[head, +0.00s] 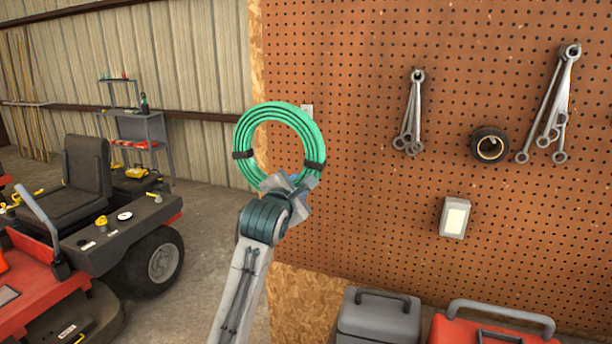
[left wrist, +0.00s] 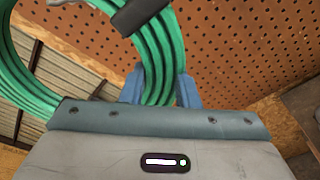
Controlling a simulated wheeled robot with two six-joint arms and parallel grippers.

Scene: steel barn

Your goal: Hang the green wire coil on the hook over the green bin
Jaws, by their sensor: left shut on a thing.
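The green wire coil (head: 280,111) is a ring of several loops with two dark bands, held up roughly upright before the left edge of the pegboard. My left gripper (head: 290,184) is shut on its lower part. In the left wrist view, the coil (left wrist: 20,80) passes between the blue fingers of the gripper (left wrist: 160,90). A small pale plate (head: 307,111) on the pegboard shows just right of the coil's top, partly behind it; I cannot tell whether it carries a hook. No green bin is in view. My right gripper is not in view.
The pegboard (head: 380,200) holds wrenches (head: 411,115), more wrenches (head: 556,105), a black roll (head: 490,146) and a pale box (head: 455,217). A grey toolbox (head: 378,318) and a red toolbox (head: 460,328) stand below. A red mower (head: 80,245) is at left.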

